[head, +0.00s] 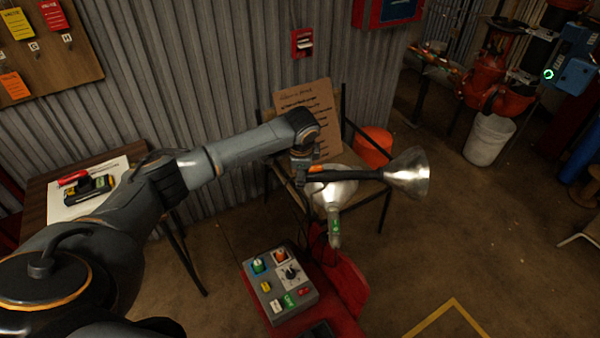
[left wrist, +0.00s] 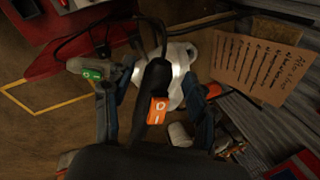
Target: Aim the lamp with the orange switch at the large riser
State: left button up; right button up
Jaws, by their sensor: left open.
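The lamp with the orange switch (head: 316,169) has a dark handle and a silver shade (head: 408,174) facing right in the head view. My left gripper (head: 303,174) is at its handle end. In the left wrist view, the orange switch (left wrist: 158,110) shows between the spread fingers of my left gripper (left wrist: 155,112); contact cannot be told. A second lamp with a green switch (head: 336,226) is just below, its silver shade (head: 333,190) facing up. A thick red riser (head: 490,78) with dark pipe stands at the upper right. My right gripper is out of view.
A grey control box (head: 279,286) sits on a red surface (head: 342,318) below the lamps. A chair with a cardboard sign (head: 308,112) and an orange bucket (head: 373,147) are behind. A white bucket (head: 488,140) stands under the riser.

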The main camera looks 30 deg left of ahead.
pick_arm(q)
jog(key=shift+x, duration=0.95)
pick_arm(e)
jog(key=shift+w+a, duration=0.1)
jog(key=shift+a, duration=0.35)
pick_arm(q)
jog(key=shift+c, duration=0.4)
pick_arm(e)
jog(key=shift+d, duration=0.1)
pick_arm(q)
grip_shut()
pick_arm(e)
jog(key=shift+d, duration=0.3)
